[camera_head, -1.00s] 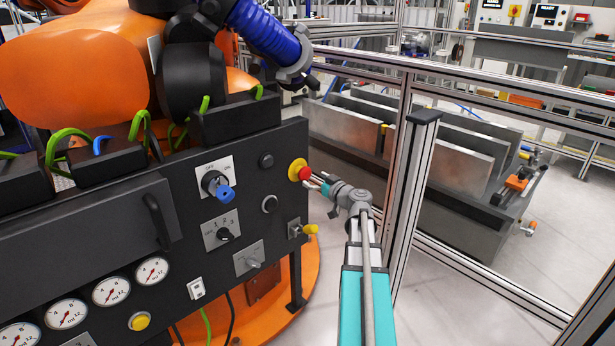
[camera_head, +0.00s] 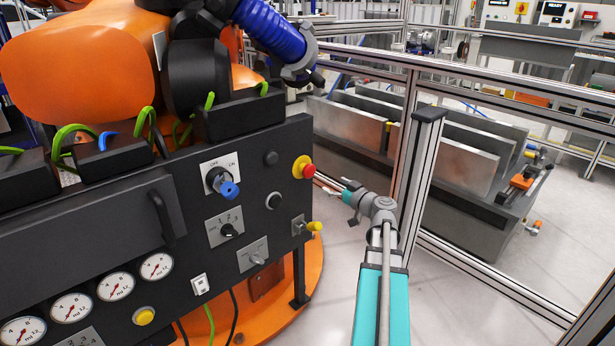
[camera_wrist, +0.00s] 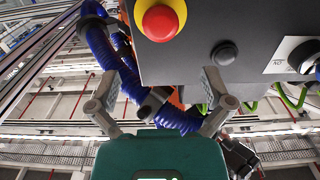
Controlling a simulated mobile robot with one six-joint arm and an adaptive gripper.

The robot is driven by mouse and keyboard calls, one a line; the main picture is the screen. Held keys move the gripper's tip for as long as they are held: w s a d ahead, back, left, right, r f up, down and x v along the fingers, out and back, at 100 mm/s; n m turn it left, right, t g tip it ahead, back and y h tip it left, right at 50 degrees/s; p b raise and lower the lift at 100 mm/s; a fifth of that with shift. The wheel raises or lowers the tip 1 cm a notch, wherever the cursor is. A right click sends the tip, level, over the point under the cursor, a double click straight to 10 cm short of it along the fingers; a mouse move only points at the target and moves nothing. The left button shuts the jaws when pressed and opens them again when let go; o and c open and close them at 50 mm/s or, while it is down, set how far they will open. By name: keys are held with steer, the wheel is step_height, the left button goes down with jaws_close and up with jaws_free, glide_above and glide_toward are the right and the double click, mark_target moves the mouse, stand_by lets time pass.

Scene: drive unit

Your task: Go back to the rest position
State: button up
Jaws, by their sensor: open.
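My gripper (camera_head: 328,184) stands just right of and below the red emergency button (camera_head: 308,171) on its yellow base, at the right edge of the black control panel (camera_head: 115,215). A small gap shows between fingertips and button. In the wrist view, the fingers of my gripper (camera_wrist: 160,92) are spread wide with nothing between them. The red button (camera_wrist: 160,23) shows there beyond the fingers, at the top. My teal and grey arm reaches up from the bottom of the head view.
An aluminium fence post (camera_head: 414,185) stands close to the right of my arm. Left of my arm, a yellow-tipped switch (camera_head: 313,227) and a blue rotary knob (camera_head: 228,188) stick out from the panel. Bare floor (camera_head: 450,300) lies at the lower right.

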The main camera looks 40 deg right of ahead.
steer(key=w+a+f+n+g+y, duration=0.1)
steer(key=a+f+g+y, duration=0.15)
steer(key=a, duration=0.55)
steer(key=w+a+f+g+y, duration=0.1)
steer(key=w+a+f+g, duration=0.2)
steer(key=a, duration=0.5)
steer(key=a+f+n+g+y, duration=0.1)
steer(key=a+f+g+y, duration=0.2)
steer(key=a, duration=0.5)
steer(key=s+a+f+m+g+h, duration=0.1)
steer(key=s+a+f+g+h, duration=0.35)
steer(key=a, duration=0.55)
steer(key=s+a+f+m+g+h, duration=0.25)
steer(key=s+a+f+g, duration=0.3)
steer(key=a, duration=0.35)
step_height(320, 180, up, 30)
steer(key=p, duration=3)
steer(key=shift+s+n+h, duration=0.35)
steer(key=shift+d+t, duration=0.1)
steer(key=shift+t, duration=0.15)
